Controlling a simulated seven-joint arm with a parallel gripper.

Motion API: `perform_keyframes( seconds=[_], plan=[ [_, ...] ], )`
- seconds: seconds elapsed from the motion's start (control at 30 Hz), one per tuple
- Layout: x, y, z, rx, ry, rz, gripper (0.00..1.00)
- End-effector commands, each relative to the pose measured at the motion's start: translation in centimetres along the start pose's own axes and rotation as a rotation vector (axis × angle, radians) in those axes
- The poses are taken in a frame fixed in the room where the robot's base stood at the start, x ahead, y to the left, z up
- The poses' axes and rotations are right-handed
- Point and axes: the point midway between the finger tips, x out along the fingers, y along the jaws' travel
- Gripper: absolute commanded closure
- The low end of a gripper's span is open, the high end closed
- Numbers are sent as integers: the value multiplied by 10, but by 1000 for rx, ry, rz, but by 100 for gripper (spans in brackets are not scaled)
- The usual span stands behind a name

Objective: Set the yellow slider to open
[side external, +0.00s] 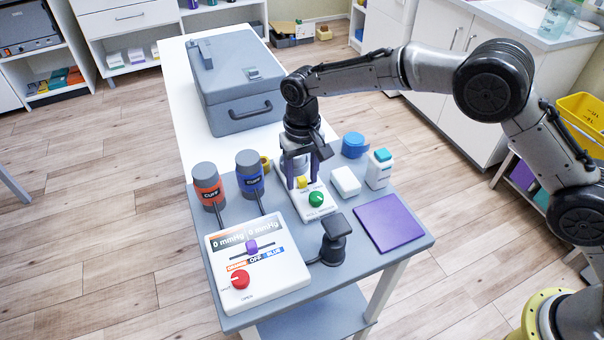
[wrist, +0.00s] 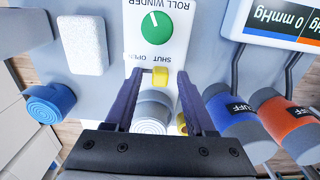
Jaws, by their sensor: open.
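The yellow slider (side external: 302,182) is on the white roll winder unit (side external: 310,213), beside a green knob (side external: 316,199). In the wrist view the slider (wrist: 160,77) sits at the right end of its short slot, near small SHUT and OPEN labels. I cannot tell for sure which label it is at. My gripper (side external: 303,184) is open and points down over the unit. In the wrist view its fingertips (wrist: 159,76) are on either side of the slider, with a gap visible on each side. Nothing is held.
A white block (side external: 345,181), white bottle (side external: 378,168) and blue roll (side external: 354,145) stand right of the unit. Orange (side external: 207,185) and blue (side external: 250,173) cuffs stand left. A pressure-display box (side external: 285,293) and black post (side external: 334,240) are in front; a grey case (side external: 232,88) is behind.

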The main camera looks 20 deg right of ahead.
Motion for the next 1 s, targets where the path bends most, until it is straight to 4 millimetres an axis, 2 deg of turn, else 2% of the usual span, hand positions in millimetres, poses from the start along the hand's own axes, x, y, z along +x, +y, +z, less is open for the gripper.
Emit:
perform_keyframes(
  seconds=[0.17, 0.4, 0.5, 1.0],
  plan=[
    [0, 0, 0, 0, 0, 0, 45],
    [0, 0, 0, 0, 0, 0, 86],
    [0, 0, 0, 0, 0, 0, 100],
    [-1, 0, 0, 0, 0, 0, 100]
  ],
)
